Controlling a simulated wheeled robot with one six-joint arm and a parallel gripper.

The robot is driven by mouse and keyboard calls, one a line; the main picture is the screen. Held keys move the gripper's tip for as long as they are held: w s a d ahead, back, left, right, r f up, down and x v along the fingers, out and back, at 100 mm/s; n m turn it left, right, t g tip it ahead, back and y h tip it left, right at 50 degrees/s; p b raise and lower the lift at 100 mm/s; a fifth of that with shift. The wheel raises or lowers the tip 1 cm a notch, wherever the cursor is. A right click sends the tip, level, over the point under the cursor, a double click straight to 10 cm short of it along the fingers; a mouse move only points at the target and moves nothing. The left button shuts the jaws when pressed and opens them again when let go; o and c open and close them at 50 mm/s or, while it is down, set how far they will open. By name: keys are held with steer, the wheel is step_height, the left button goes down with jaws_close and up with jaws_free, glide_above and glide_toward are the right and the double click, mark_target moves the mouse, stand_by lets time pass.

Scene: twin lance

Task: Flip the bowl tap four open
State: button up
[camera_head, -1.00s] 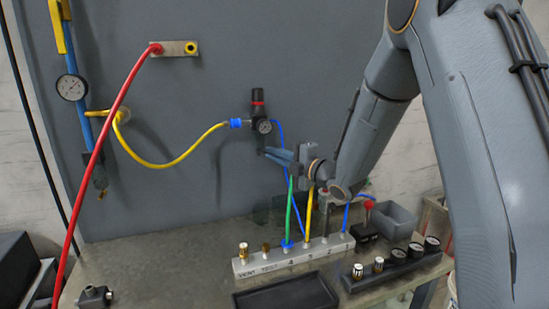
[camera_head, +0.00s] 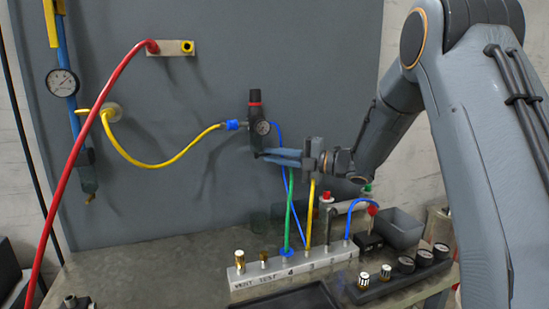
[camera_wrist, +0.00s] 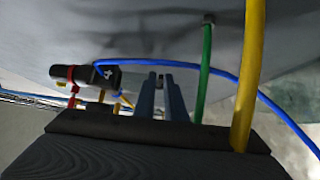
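My gripper (camera_head: 265,154) is level and points left, just below the black regulator (camera_head: 255,110) with the red ring and small gauge. In the wrist view its two blue-grey fingers (camera_wrist: 160,85) stand side by side with a narrow gap and no clear object held between them. The regulator (camera_wrist: 85,76) lies left of the fingers there. The numbered manifold (camera_head: 310,262) stands below on the bench, with a green hose (camera_head: 289,215) rising near its mark 4. I cannot make out which part is bowl tap four.
A yellow hose (camera_head: 310,215) and a blue hose (camera_head: 279,140) run close to my gripper. A red hose (camera_head: 85,155) arches at left. Red and green knobs stand behind the manifold, near a grey bin (camera_head: 400,228). A black tray (camera_head: 290,300) lies in front. The panel (camera_head: 210,75) is close.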

steer(key=shift+d, duration=0.1)
steer(key=b+v, duration=0.2)
steer(key=v, duration=0.5)
steer(key=shift+s+d, duration=0.25)
